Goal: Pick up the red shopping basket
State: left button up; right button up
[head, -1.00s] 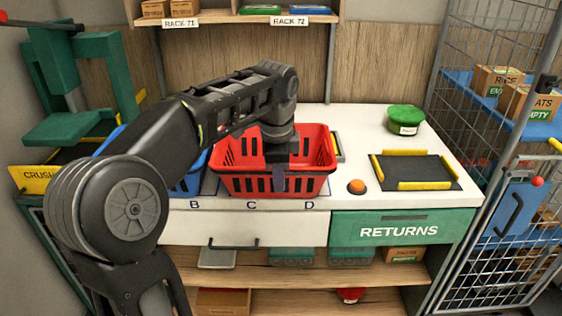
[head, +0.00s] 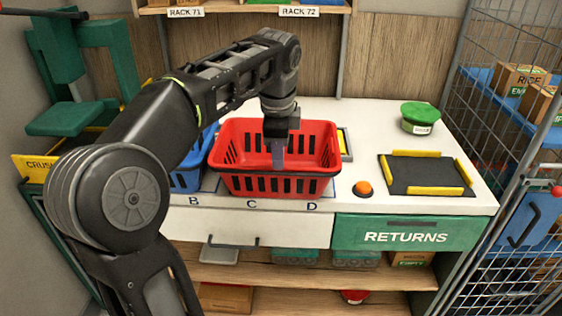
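The red shopping basket (head: 310,185) stands upright on the white counter, over the marks C and D. My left arm comes in from the left and reaches over the basket. My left gripper (head: 278,160) points down at the basket's inside, near its middle. One grey finger shows in front of the red inner wall; whether the fingers are apart or shut cannot be made out. No contact with the basket is clear. My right gripper is not in view.
A blue basket (head: 187,178) stands close at the left, partly behind my arm. To the right are an orange button (head: 363,188), a black pad with yellow edges (head: 425,175) and a green-lidded tub (head: 420,118). A wire cage (head: 500,110) bounds the right side.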

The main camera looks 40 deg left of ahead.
aim_at(281, 180)
pick_arm(q)
jog(key=x, duration=0.5)
jog(key=shift+f, duration=0.3)
jog(key=shift+x, duration=2.65)
jog(key=shift+w, duration=0.15)
jog(key=shift+c, duration=0.6)
grip_shut()
jog(key=shift+r, duration=0.1)
